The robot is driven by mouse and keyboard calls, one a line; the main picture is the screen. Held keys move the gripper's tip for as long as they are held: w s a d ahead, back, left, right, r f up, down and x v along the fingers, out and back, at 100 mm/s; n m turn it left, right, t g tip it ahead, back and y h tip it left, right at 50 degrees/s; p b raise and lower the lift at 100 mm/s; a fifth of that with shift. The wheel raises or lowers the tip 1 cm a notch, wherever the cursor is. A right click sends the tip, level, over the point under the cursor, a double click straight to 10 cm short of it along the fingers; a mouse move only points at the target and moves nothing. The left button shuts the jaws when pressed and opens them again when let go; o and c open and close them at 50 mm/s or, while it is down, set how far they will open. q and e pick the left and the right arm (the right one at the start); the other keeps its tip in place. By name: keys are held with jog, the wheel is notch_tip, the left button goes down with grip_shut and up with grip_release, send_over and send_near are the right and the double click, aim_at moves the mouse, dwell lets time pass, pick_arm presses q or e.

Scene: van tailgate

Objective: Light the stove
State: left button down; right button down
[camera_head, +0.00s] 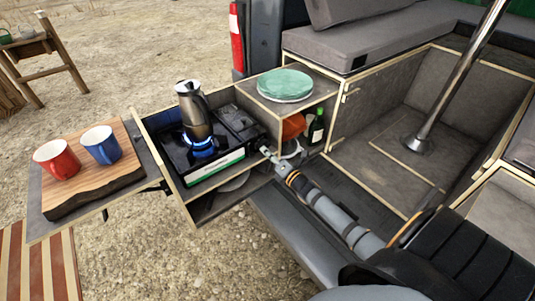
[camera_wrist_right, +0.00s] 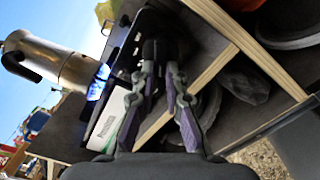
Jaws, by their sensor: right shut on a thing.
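The black camping stove (camera_head: 222,157) sits in the pulled-out wooden drawer. My right gripper (camera_head: 266,151) is at the stove's right front end. In the right wrist view its fingers (camera_wrist_right: 160,66) close on a dark knob (camera_wrist_right: 158,50) on the stove, mostly hidden between them. My left gripper is not in view.
A wooden board (camera_head: 90,180) on the side shelf holds a red mug (camera_head: 57,160) and a blue mug (camera_head: 101,145). Green plates (camera_head: 285,85) lie on the cabinet right of the stove. A bottle (camera_head: 317,127) and an orange item (camera_head: 293,126) stand below. Drawer walls closely surround the stove.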

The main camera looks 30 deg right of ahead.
dwell(0.5)
jog(key=c, duration=1.4)
grip_release()
jog(key=s, duration=0.8)
jog(key=s+d, duration=0.1)
jog(key=s, duration=0.3)
